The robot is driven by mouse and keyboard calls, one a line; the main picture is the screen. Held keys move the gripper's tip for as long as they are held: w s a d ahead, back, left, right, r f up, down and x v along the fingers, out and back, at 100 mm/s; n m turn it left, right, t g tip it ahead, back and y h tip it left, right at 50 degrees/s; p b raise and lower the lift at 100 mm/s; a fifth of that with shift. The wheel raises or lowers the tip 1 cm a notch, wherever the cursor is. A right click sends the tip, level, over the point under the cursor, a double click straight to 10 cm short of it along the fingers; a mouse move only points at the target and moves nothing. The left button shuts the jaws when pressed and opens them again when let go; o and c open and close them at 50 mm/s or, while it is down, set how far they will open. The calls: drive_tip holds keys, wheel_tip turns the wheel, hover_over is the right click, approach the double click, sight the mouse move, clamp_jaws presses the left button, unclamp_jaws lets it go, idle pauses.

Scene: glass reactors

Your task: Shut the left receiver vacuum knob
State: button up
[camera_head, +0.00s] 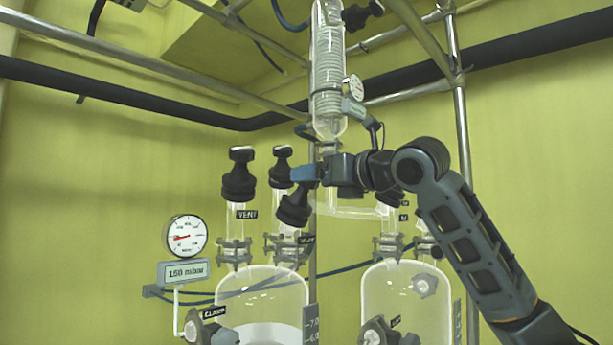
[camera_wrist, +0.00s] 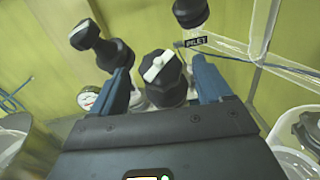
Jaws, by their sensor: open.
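The left receiver (camera_head: 262,300) is a clear glass vessel with several black knobs on top. A tilted black knob (camera_head: 295,206) stands at its right; its label is partly hidden, so I cannot read it for certain as vacuum. My gripper (camera_head: 304,174) is just above this knob, with blue fingers. In the wrist view, a black knob (camera_wrist: 168,86) with a white bar (camera_wrist: 157,66) on its face lies between my open fingers (camera_wrist: 160,68). The bar slants from lower left to upper right. I see no clear finger contact.
The VENT knob (camera_head: 238,176) stands left, and another black knob (camera_head: 281,166) is close behind my fingers. A pressure gauge (camera_head: 187,236) is left, above a 150 mbar display. The right receiver (camera_head: 405,300) stands beside.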

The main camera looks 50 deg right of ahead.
drive_tip(key=shift+w+d, duration=0.1)
drive_tip(key=shift+w, duration=1.45)
drive_tip(key=c, duration=1)
drive_tip(key=shift+o, duration=0.2)
drive_tip(key=shift+m+h, duration=0.3)
